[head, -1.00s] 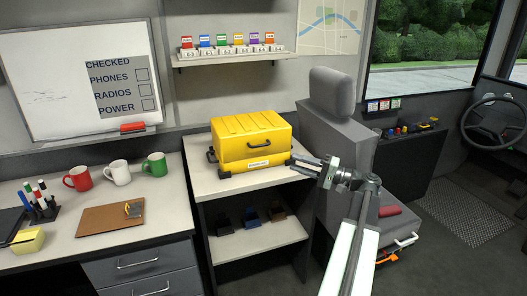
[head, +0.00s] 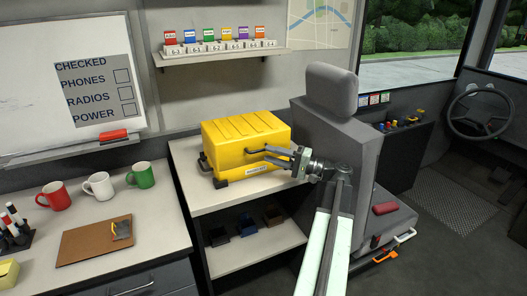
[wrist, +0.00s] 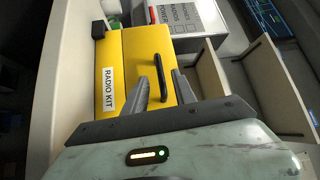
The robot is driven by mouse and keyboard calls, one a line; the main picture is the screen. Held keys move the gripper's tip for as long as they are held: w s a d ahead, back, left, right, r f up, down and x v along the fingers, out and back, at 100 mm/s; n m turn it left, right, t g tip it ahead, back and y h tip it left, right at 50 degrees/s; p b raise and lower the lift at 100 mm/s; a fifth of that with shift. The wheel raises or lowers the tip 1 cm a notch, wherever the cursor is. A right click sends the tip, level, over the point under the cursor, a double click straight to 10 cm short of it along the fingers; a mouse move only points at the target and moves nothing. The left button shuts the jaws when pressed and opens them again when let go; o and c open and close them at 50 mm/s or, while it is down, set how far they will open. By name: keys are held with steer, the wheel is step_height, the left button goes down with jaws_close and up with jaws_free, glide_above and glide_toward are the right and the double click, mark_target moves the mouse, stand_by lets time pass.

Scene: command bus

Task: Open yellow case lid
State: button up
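The yellow case (head: 240,138) stands on the cabinet top with its lid down. A dark handle (head: 256,150) is on its front, and a white label reading "RADIO KIT" (wrist: 109,90) shows in the wrist view. My gripper (head: 268,155) is at the front of the case, its fingers pointing at the handle. In the wrist view my gripper (wrist: 162,86) has its two fingers apart, with the dark handle (wrist: 160,72) between them. I cannot tell whether either finger touches it.
The cabinet top (head: 205,202) has little bare room around the case. A grey seat (head: 330,135) stands close on the right. A shelf (head: 220,56) with coloured tags hangs above. Mugs (head: 98,186) and a clipboard (head: 95,243) are on the left desk.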

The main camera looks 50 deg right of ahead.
mark_target(247, 140)
steer(key=x, duration=0.3)
steer(key=shift+w+a, duration=0.15)
steer(key=shift+w, duration=0.2)
jaws_close()
stand_by(1.1)
